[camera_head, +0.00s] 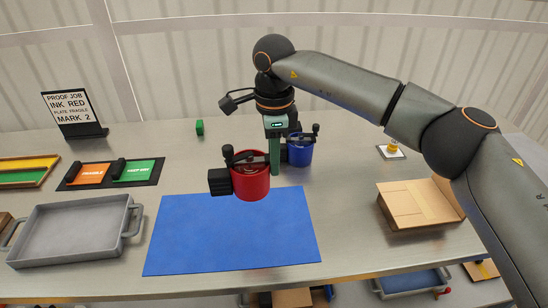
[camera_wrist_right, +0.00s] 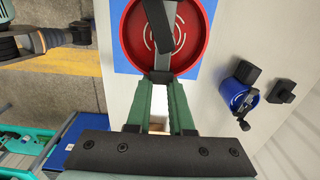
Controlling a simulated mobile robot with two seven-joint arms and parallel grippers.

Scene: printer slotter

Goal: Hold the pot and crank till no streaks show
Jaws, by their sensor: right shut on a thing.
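The red pot (camera_head: 250,183) has a dark crank across its open top, with an upright knob (camera_head: 228,152) at the left. A black block sticks out from its left side. My right gripper (camera_head: 274,165) reaches down at the pot's right side and is shut on it; the exact grip point is hard to see. In the right wrist view the green fingertips (camera_wrist_right: 160,76) meet the near rim of the red pot (camera_wrist_right: 190,55). Pale curved marks show inside the pot. Whether it touches the blue mat (camera_head: 230,245) is unclear.
A blue pot (camera_head: 299,156) with a similar crank stands just behind and right of my right gripper. A sign (camera_head: 70,112) reads ink red, plate fragile, mark 2. A grey tray (camera_head: 72,234) lies left, an open cardboard box (camera_head: 415,204) right. The mat's front is clear.

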